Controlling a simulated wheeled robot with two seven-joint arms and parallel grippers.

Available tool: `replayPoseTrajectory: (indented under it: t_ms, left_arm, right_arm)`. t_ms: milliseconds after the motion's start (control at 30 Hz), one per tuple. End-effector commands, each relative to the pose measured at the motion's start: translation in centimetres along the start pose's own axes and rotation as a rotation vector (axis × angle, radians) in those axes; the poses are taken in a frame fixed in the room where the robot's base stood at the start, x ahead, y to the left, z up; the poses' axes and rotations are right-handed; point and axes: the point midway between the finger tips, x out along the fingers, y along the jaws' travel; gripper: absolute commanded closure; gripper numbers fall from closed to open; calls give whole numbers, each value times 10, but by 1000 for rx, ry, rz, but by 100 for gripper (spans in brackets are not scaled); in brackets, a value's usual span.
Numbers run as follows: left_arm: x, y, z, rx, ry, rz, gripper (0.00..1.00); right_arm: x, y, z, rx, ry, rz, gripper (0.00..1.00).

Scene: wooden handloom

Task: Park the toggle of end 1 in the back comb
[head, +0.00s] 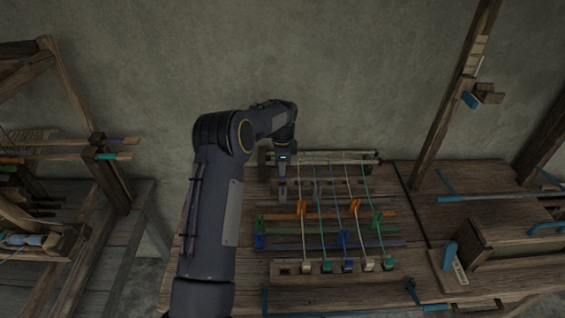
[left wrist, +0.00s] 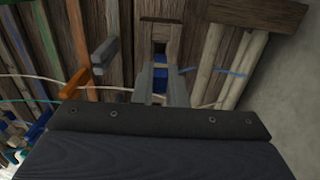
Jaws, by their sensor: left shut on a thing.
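My left gripper (head: 282,187) reaches down at the back left of the loom, beside the left end of the back rods. A pale cord (left wrist: 110,86) runs from the left to the fingers. A dark wooden piece with an opening (left wrist: 160,30) lies just beyond the fingertips; I cannot tell whether the blue piece touches it. My right gripper is not in view.
Several cords (head: 333,205) run from the back rods (head: 325,157) to weighted blocks in the front wooden rack (head: 292,280). Orange, green and blue clips (head: 301,208) stand among them. A wooden box (head: 505,240) and an upright post (head: 455,90) stand at right.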

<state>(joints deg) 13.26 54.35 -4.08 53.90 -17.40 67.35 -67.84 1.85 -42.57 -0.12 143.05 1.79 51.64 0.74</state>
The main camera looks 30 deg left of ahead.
Motion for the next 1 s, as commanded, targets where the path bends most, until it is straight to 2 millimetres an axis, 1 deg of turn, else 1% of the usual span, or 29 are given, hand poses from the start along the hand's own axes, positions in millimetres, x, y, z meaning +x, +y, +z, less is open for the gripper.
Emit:
replayPoseTrajectory:
  t_ms: [33, 100, 400, 567, 1000]
  left_arm:
    - [7, 0, 0, 0, 0, 0, 100]
    - [10, 0, 0, 0, 0, -1, 100]
    - [9, 0, 0, 0, 1, -2, 100]
    - [14, 0, 0, 0, 0, -1, 100]
    - [40, 0, 0, 0, 0, 0, 100]
  right_arm:
    - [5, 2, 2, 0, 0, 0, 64]
    - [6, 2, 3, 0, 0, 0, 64]
    - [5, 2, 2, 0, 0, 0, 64]
    - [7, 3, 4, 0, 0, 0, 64]
    - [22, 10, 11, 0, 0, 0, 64]
